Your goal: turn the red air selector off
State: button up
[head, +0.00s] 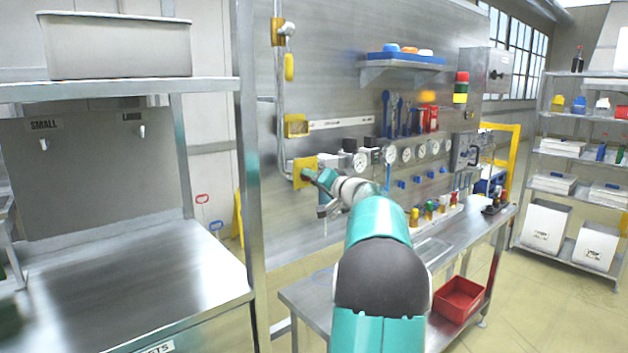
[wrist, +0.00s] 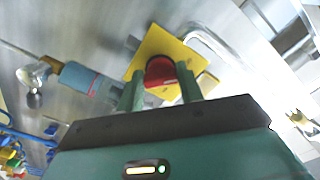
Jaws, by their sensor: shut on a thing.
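The red air selector (wrist: 161,72) is a red knob on a square yellow plate, seen in the wrist view. The yellow plate (head: 303,171) also shows on the steel wall panel in the head view, where my arm hides the knob. My gripper (wrist: 160,88) has one green finger on each side of the knob and is shut on it. In the head view my gripper (head: 312,176) reaches the plate from the right. The knob's exact pointing direction is hard to tell.
Gauges (head: 390,154) line the panel to the right of the plate. A workbench (head: 430,250) stands below, with a red bin (head: 460,298) under it. A steel post (head: 247,150) and a counter (head: 130,290) are on the left.

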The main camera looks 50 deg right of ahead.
jog(key=o, duration=1)
jog(key=v, duration=1.4)
